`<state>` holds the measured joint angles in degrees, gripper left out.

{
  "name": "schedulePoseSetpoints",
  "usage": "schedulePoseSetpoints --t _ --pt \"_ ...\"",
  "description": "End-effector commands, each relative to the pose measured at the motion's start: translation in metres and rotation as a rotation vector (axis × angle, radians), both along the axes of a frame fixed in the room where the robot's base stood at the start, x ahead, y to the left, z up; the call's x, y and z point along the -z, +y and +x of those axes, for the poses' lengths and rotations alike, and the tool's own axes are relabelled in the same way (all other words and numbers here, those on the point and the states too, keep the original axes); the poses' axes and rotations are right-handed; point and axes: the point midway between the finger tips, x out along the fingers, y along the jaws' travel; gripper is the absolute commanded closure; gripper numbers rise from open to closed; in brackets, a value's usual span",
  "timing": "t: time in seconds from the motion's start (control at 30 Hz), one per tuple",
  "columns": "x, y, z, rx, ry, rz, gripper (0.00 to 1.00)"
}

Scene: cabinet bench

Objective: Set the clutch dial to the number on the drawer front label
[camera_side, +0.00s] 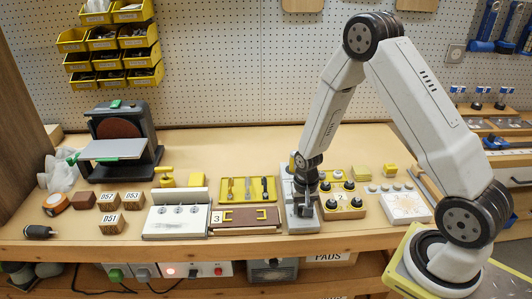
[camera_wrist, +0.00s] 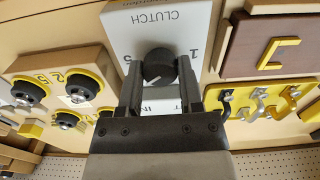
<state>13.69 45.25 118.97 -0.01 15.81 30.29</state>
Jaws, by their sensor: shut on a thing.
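The clutch dial (camera_wrist: 158,66) is a round black knob with a white line on its face. It stands on a pale panel (camera_wrist: 140,18) marked CLUTCH, which appears upside down in the wrist view. A 1 shows beside the dial; other marks are partly hidden by my fingers. My gripper (camera_wrist: 160,82) is shut on the dial, one finger on each side. In the side view my gripper (camera_side: 303,207) is over the grey panel and hides the dial. The brown drawer front (camera_side: 255,223) has a yellow handle and a white label (camera_side: 217,217) reading 3.
A white panel with several knobs (camera_side: 178,222) is left of the drawer. A yellow tray (camera_side: 224,197) with hooks lies behind the drawer. The bench behind is mostly clear.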

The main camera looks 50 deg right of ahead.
Motion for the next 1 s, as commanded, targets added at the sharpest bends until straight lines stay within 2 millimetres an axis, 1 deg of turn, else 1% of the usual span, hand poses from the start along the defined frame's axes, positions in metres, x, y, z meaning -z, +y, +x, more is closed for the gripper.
schedulePoseSetpoints --t 0.7,1.0 --pt "-0.0007 -0.0012 0.0005 -0.673 -0.003 -0.001 1.00" --pt "-0.0008 -0.0015 0.0007 -0.880 -0.002 -0.002 1.00"
